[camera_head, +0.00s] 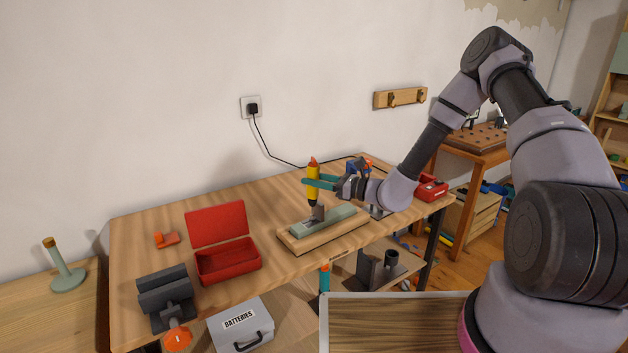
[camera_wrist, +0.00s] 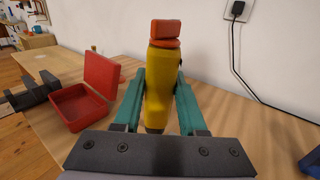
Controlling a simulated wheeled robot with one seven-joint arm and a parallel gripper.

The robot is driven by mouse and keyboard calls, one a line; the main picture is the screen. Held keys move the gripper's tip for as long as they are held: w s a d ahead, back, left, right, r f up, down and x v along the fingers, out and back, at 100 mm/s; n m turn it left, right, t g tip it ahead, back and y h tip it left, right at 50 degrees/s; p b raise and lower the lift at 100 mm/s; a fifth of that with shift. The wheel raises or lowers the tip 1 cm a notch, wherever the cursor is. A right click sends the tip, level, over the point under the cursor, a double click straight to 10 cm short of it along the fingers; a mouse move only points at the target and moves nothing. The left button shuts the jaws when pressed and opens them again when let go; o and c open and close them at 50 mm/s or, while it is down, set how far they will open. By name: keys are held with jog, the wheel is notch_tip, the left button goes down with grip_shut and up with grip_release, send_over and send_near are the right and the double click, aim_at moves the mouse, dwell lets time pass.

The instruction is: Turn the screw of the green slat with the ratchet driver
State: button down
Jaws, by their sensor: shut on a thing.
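The ratchet driver (camera_head: 313,188) has a yellow body and a red cap and stands about upright. My gripper (camera_head: 319,183) has teal fingers shut around its yellow body. In the wrist view the driver (camera_wrist: 160,82) sits between the two teal fingers. Its lower end meets a grey metal piece (camera_head: 318,211) on the green slat (camera_head: 337,222). The slat lies on a wooden base board (camera_head: 296,246) on the workbench. The screw is hidden under the driver, so I cannot tell whether the tip is seated in it.
An open red box (camera_head: 228,262) and a dark vise (camera_head: 165,298) stand to the left on the workbench (camera_head: 135,235). A small orange item (camera_head: 166,240) lies behind them. A blue object (camera_head: 352,168) and a red box (camera_head: 431,187) are to the right. A black cord (camera_head: 268,146) runs down the wall.

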jog(key=shift+d+f+g, duration=0.15)
jog(key=shift+f+g, duration=0.15)
jog(key=shift+n+g, duration=0.6)
jog(key=n+g, duration=0.3)
jog(key=g, duration=0.1)
jog(key=n+g, duration=0.2)
jog(key=g, duration=0.2)
jog(key=shift+w+f+n+g+y, duration=0.1)
jog(key=shift+w+n+g+y, duration=0.1)
jog(key=shift+n+g+y, duration=0.15)
jog(key=n+g+h, duration=0.1)
jog(key=n+g, duration=0.1)
jog(key=g, duration=0.1)
jog(key=n+g+h, duration=0.1)
jog(key=n+g, duration=0.1)
jog(key=g, duration=0.1)
jog(key=shift+w+a, duration=0.1)
jog(key=shift+a, duration=0.1)
jog(key=shift+d+n+g+h, duration=0.1)
jog(key=shift+n+g+h, duration=0.75)
jog(key=shift+g, duration=0.1)
